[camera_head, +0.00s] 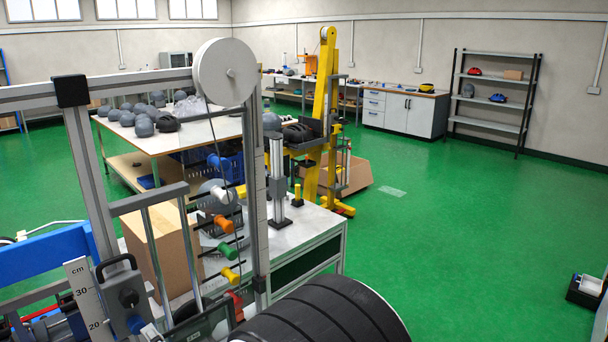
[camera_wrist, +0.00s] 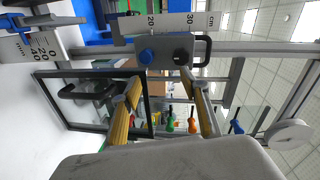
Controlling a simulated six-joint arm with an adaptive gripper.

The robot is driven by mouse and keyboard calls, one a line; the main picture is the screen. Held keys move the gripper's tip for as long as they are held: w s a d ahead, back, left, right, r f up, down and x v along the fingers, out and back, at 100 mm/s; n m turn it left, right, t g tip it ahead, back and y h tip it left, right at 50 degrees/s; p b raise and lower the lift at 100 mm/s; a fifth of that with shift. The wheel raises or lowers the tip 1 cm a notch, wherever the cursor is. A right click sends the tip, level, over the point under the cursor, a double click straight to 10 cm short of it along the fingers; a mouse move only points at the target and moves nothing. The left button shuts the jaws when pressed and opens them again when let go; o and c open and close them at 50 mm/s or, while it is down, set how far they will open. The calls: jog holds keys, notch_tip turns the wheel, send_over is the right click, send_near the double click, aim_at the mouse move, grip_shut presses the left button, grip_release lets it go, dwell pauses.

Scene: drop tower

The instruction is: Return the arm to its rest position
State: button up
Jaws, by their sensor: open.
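My gripper (camera_wrist: 160,82) shows in the wrist view with its two yellow-padded fingers spread wide apart. Nothing is held between them. Beyond the fingertips is a grey carriage block (camera_wrist: 178,54) with a black handle and a blue knob, beside a white centimetre scale (camera_wrist: 172,24). The fingers appear apart from the block, though the exact gap cannot be told. In the head view the same kind of block (camera_head: 127,298) and the scale (camera_head: 84,296) stand at the lower left. My gripper is not visible in the head view.
A grey frame post (camera_head: 254,190) with a white pulley wheel (camera_head: 225,72) stands close in front. Coloured-handled tools, including a green one (camera_head: 227,251), hang beside it. A table (camera_head: 142,140) with grey helmets and a yellow tower (camera_head: 322,110) stand behind.

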jog(key=s+d+f+n+g+h, duration=0.3)
jog(key=f+n, duration=0.1)
jog(key=f, duration=0.5)
jog(key=s+d+f+n+g+h, duration=0.1)
jog(key=s+d+n+g+h, duration=0.25)
jog(key=d, duration=0.75)
jog(key=s+d+r+h, duration=0.1)
jog(key=s+d+r, duration=0.4)
jog(key=d, duration=0.5)
jog(key=s+d+r+h, duration=0.2)
jog(key=s+d+r, duration=0.3)
jog(key=d, duration=0.6)
jog(key=s+d+r+h, duration=0.2)
jog(key=s+d+r, duration=0.3)
jog(key=d, duration=0.5)
notch_tip(320, 180, up, 3)
jog(key=shift+d+f, duration=0.15)
jog(key=shift+d, duration=0.05)
